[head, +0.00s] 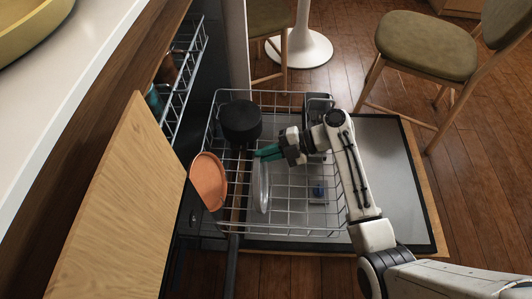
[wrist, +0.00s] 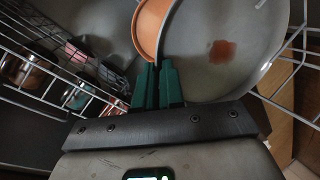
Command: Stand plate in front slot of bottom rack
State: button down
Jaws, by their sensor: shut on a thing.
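A pale grey plate (head: 262,190) is on edge, nearly upright, in the bottom rack (head: 300,228). In the wrist view the plate (wrist: 245,50) shows its broad face with a reddish-brown stain. My gripper (head: 262,153) reaches in from the right, its teal fingertips at the plate's far upper edge. In the wrist view the fingers (wrist: 157,85) are closed together on the plate's rim. An orange plate (head: 208,182) stands tilted at the rack's left side; it also shows behind the fingers in the wrist view (wrist: 150,25). Whether the grey plate's lower edge sits in a slot is unclear.
A black pot (head: 240,122) is at the rack's far left. A small blue item (head: 319,190) lies at the right. The open dishwasher door (head: 392,180) lies beneath. The upper rack (head: 183,85) and a wooden panel (head: 125,205) bound the left; chairs stand beyond.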

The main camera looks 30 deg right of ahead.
dwell(0.4)
jog(key=c, duration=1.2)
grip_release()
jog(key=shift+o, duration=0.2)
jog(key=shift+d, duration=0.1)
jog(key=p+v, duration=0.2)
jog(key=v, duration=0.8)
jog(key=shift+s+d+p, duration=0.2)
jog(key=shift+d+p, duration=0.05)
jog(key=shift+p, duration=0.1)
